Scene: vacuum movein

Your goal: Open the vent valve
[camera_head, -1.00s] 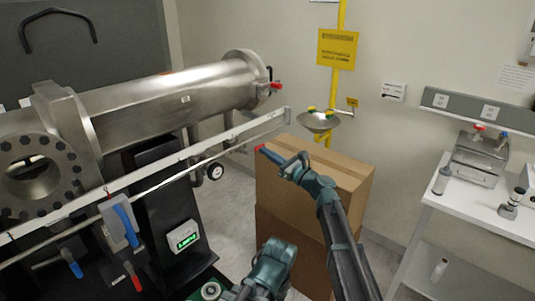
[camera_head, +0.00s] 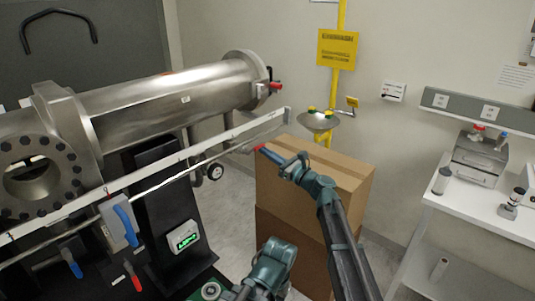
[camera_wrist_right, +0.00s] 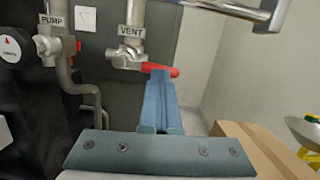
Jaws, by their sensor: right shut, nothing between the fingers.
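The vent valve (camera_wrist_right: 125,57) sits under a "VENT" label on a metal pipe in the right wrist view. Its red handle (camera_wrist_right: 160,70) points to the right, roughly level in that view. My right gripper (camera_wrist_right: 160,78) is shut, with nothing held; its blue fingertips are right at the handle, overlapping its near side. Whether they touch it is unclear. In the head view the right gripper (camera_head: 270,154) reaches left over the cardboard boxes, with a red bit of the handle (camera_head: 260,148) at its tip.
A "PUMP" pipe (camera_wrist_right: 53,47) and a round gauge (camera_wrist_right: 12,48) are left of the valve. A metal rail (camera_head: 200,148) runs past the steel chamber (camera_head: 165,95). Stacked cardboard boxes (camera_head: 340,172) stand under my right arm. A white table (camera_head: 490,215) is at the right.

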